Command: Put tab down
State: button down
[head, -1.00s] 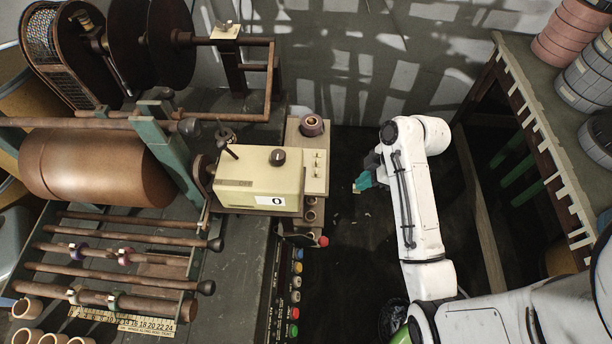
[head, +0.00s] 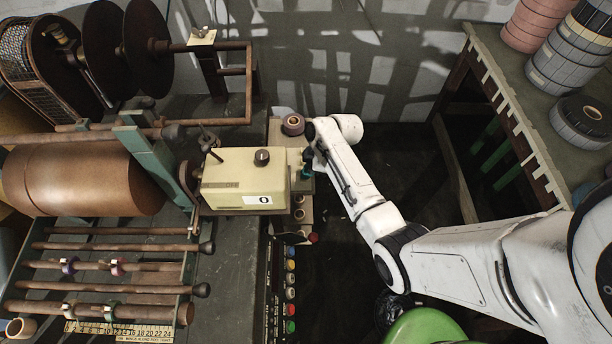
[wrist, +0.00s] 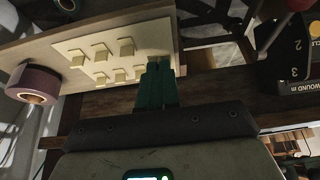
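Several small cream tabs (wrist: 100,52) stand in two rows on a pale plate on the wooden shelf in the wrist view. The teal fingers of my gripper (wrist: 158,66) are close together at the right end of these rows. A small pale piece shows between the fingertips and looks like a tab; the fingers hide most of it. I cannot tell whether it touches the plate. In the head view my gripper (head: 307,168) is at the shelf just right of the cream box (head: 238,178), partly hidden by my arm.
A roll of brownish-pink tape (wrist: 38,85) lies on the shelf near the tabs; it also shows in the head view (head: 293,124). A control panel with coloured buttons (head: 290,292) is below. Tape rolls (head: 583,117) are on the bench at right. Dark floor lies between.

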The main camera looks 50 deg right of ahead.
jog(key=shift+w+f, duration=0.3)
jog(key=shift+f, duration=1.65)
jog(key=shift+f, duration=0.1)
jog(key=c, duration=1.4)
grip_release()
jog(key=shift+o, duration=0.2)
jog(key=shift+r, duration=0.2)
jog(key=v, duration=1.1)
jog(key=s+a+m+g+h, duration=0.15)
jog(key=s+a+m, duration=0.25)
jog(key=s+a, duration=0.6)
jog(key=s+a+r+m+g+h, duration=0.1)
jog(key=s+a+r+m, duration=0.3)
jog(key=s, duration=0.4)
jog(key=a+r, duration=0.1)
jog(key=a, duration=0.1)
jog(key=shift+a+h, duration=0.35)
